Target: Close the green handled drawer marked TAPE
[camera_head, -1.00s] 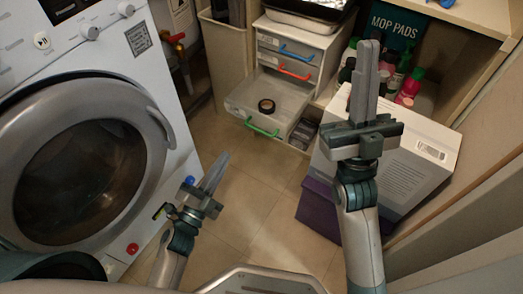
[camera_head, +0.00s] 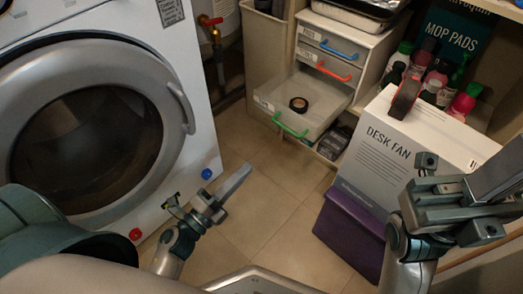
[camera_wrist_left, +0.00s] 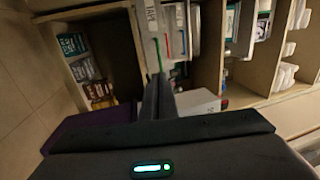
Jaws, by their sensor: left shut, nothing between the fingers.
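The drawer with the green handle (camera_head: 291,126) is pulled out, the lowest of three in a white drawer unit (camera_head: 365,42). Its front (camera_head: 265,104) has a label too small to read in the head view. A dark roll of tape (camera_head: 298,104) lies inside. My left gripper (camera_head: 238,180) is shut and empty, in front of and below the drawer, apart from it. In the left wrist view the green handle (camera_wrist_left: 157,56) shows beyond the dark fingers. My right gripper (camera_head: 495,182) is at the right edge, its fingertips partly cut off.
The drawers with blue (camera_head: 338,50) and red (camera_head: 334,71) handles look shut. A washing machine (camera_head: 95,120) stands at left. A DESK FAN box (camera_head: 395,150) and purple bin (camera_head: 350,232) stand right of the drawer. Bottles (camera_head: 465,100) stand behind. Tiled floor before the drawer is clear.

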